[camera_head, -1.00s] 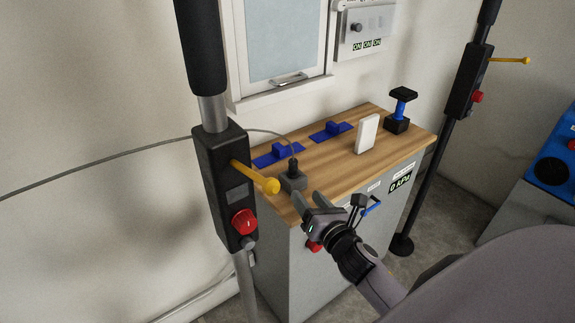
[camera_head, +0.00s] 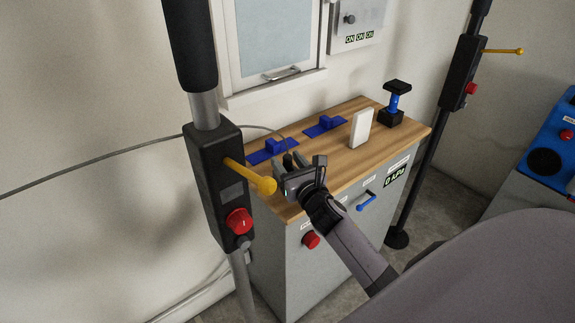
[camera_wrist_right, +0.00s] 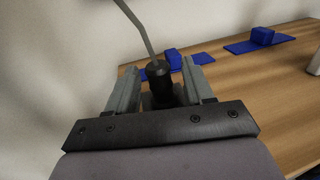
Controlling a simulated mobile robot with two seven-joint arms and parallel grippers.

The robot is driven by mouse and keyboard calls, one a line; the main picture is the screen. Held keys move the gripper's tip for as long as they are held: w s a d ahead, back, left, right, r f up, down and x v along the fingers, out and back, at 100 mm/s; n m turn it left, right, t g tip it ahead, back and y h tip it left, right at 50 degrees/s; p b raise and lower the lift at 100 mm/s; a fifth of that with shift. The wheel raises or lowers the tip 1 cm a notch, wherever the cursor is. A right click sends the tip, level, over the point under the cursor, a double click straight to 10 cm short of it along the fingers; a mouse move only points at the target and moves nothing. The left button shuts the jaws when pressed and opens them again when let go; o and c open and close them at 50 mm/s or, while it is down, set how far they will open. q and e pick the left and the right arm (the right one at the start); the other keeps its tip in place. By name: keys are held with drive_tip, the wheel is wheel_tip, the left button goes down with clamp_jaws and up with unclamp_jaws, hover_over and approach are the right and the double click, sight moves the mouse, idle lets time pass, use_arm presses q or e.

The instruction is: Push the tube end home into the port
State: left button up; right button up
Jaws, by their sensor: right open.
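The thin grey tube (camera_head: 100,158) comes in from the left and arcs to the front left of the wooden bench top. In the right wrist view its black tube end (camera_wrist_right: 158,85) stands upright between my fingers, with the tube (camera_wrist_right: 138,28) rising from its top. My right gripper (camera_head: 283,160) is open, with one finger on each side of the tube end, and it also shows in the right wrist view (camera_wrist_right: 160,75). I cannot tell whether the fingers touch it. The dark port block below is mostly hidden by the gripper, so the seating depth cannot be told. My left gripper is not in view.
The wooden top (camera_head: 345,160) carries two blue fixtures (camera_head: 272,150) (camera_head: 325,126), a white upright block (camera_head: 360,129) and a black-and-blue plunger device (camera_head: 395,105). A black post with a yellow lever (camera_head: 250,177) stands close to the left. A window is behind.

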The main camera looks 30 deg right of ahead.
drive_tip(key=shift+w, duration=0.25)
clamp_jaws()
